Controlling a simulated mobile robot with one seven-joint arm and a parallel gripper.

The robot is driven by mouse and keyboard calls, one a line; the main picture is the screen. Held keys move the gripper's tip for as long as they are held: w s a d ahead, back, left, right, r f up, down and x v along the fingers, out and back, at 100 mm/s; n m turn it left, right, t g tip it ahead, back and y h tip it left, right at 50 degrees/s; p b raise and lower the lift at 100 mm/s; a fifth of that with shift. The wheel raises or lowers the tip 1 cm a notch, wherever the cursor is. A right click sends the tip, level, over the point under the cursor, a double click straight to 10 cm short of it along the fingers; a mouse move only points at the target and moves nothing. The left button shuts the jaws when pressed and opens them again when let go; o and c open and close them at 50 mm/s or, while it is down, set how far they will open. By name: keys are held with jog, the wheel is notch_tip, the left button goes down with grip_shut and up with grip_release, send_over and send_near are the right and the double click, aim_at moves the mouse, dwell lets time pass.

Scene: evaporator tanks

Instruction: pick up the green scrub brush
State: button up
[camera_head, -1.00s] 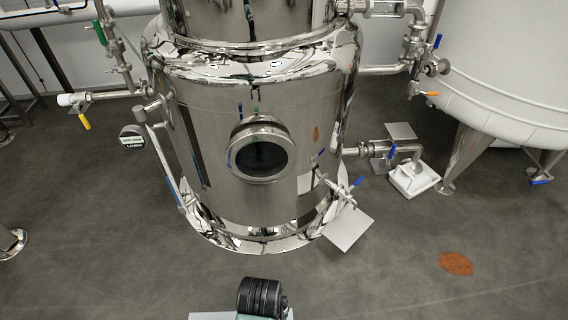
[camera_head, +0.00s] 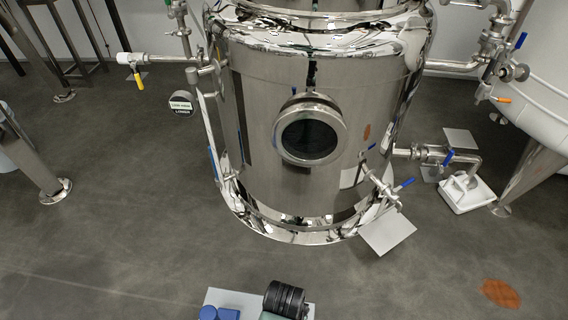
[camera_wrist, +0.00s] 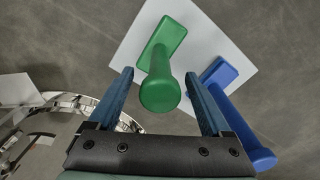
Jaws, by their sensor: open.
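The green scrub brush (camera_wrist: 160,68) shows in the wrist view, its round handle end facing the camera and its block-shaped end farther off over a pale sheet (camera_wrist: 213,48). My gripper (camera_wrist: 158,76) is open, with one blue finger on each side of the green brush in the picture. I see no contact, and cannot tell how far the fingertips are from it in depth. In the head view the green brush cannot be made out; my dark wrist is near where the sheet (camera_head: 240,296) lies at the bottom edge.
A blue brush (camera_wrist: 236,112) stands close beside the right finger in the wrist view; blue parts (camera_head: 228,314) show in the head view too. A large steel tank (camera_head: 315,180) stands behind the sheet. An orange-brown patch (camera_head: 501,293) lies right.

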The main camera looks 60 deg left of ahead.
notch_tip(320, 180, down, 2)
jog(key=shift+f+b, duration=0.2)
jog(key=shift+b, duration=0.2)
jog(key=shift+c, duration=0.3)
grip_shut()
